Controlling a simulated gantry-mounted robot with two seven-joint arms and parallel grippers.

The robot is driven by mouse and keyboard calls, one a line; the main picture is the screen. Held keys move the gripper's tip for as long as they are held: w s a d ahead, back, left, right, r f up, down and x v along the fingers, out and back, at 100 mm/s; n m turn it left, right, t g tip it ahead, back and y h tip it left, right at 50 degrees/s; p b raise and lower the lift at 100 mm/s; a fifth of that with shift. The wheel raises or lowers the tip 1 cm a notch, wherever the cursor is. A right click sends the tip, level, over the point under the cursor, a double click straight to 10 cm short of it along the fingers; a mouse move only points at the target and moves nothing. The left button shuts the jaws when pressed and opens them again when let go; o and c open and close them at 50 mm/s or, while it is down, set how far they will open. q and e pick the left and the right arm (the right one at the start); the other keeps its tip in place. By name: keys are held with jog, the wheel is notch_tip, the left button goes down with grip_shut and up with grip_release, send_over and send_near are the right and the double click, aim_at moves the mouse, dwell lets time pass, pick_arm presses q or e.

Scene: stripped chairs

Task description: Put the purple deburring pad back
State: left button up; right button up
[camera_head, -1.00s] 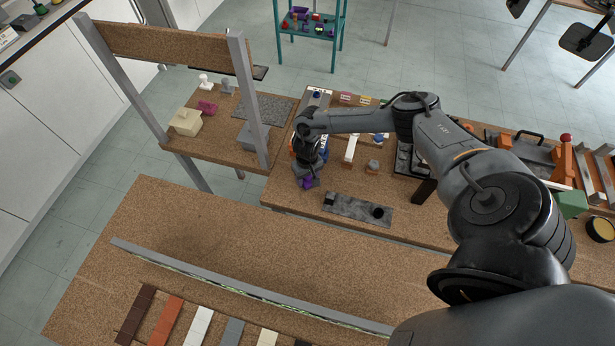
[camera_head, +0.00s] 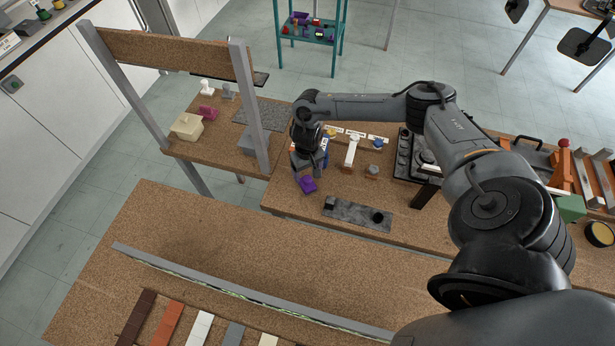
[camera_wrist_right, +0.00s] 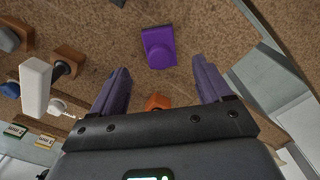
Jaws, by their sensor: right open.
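The purple deburring pad (camera_head: 307,185) lies on the cork-brown table near its front left edge. In the right wrist view the pad (camera_wrist_right: 159,47) is ahead of the fingertips, roughly centred between them, with bare table around it. My right gripper (camera_head: 311,168) is just behind and above the pad. In the right wrist view its two purplish fingers (camera_wrist_right: 162,78) are spread wide with nothing clasped between them. The gripper body hides part of the table behind the pad in the head view. My left gripper is in neither view.
A dark grey plate (camera_head: 358,213) with black knobs lies right of the pad. A white-handled tool (camera_head: 351,150) and small blocks stand behind it. An orange block (camera_wrist_right: 157,102) shows between the fingers. The grey upright (camera_head: 250,105) stands to the left. The front table (camera_head: 210,245) has much bare surface.

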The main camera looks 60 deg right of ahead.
aim_at(306, 181)
notch_tip(306, 181, up, 4)
jog(key=shift+f, duration=0.25)
jog(key=shift+w+a, duration=0.1)
jog(key=shift+a, duration=0.3)
jog(key=w+a+f+n+t+y, duration=0.1)
jog(key=a+n+t+y, duration=0.3)
jog(key=a, duration=1.2)
jog(key=a+f+n+t+h, duration=0.15)
jog(key=a+n, duration=0.35)
jog(key=a, duration=1)
notch_tip(306, 181, up, 5)
jog(key=s+a+t, duration=0.2)
jog(key=s, duration=0.1)
jog(key=s+d+r+g+h, duration=0.2)
jog(key=s+d, duration=0.5)
jog(key=s, duration=0.4)
jog(key=shift+s+d+r+m+g, duration=0.35)
jog(key=shift+r+g, duration=0.15)
jog(key=shift+g, duration=0.35)
